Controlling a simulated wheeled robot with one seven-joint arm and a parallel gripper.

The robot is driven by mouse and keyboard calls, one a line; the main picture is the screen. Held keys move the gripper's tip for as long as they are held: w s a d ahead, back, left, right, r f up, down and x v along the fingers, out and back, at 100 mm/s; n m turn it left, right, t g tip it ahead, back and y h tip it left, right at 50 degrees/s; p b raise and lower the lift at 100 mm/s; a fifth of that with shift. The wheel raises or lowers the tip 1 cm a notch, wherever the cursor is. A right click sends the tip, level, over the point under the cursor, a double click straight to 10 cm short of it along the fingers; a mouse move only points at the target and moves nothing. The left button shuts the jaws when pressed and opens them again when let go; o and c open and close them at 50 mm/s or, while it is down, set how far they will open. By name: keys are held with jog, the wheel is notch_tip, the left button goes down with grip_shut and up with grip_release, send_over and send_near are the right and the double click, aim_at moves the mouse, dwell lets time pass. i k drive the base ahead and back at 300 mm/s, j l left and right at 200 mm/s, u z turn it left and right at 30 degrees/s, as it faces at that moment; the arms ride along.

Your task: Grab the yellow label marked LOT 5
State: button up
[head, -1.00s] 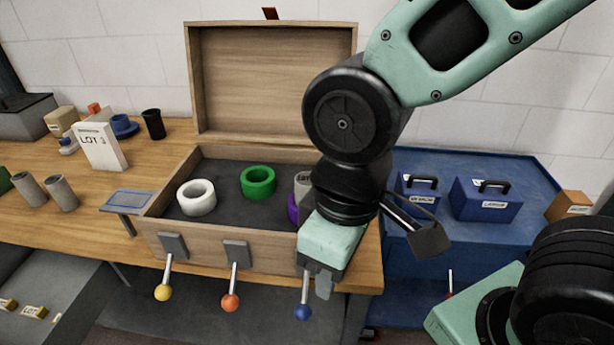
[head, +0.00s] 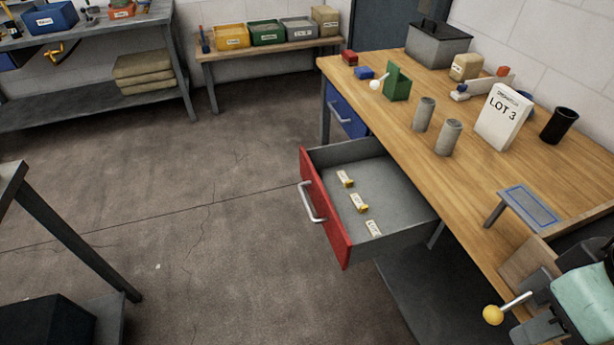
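Three small yellow labels lie in a row in an open drawer (head: 395,190) with a red front: a far label (head: 346,179), a middle label (head: 358,203) and a near label (head: 373,228). Each has a pale face with print too small to read surely, so I cannot tell which is LOT 5. The mint-green body of my gripper (head: 584,300) shows at the lower right edge, well to the right of the drawer.
The wooden bench (head: 440,85) overhangs the drawer. On it stand a white LOT 3 card (head: 503,115), grey cylinders (head: 423,113) and a black cup (head: 559,125). A yellow-knobbed lever (head: 493,315) juts out beside my gripper. The floor left of the drawer is clear.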

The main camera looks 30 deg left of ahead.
aim_at(371, 225)
jog(key=i+j+u, duration=0.55)
jog(key=i+j, duration=0.2)
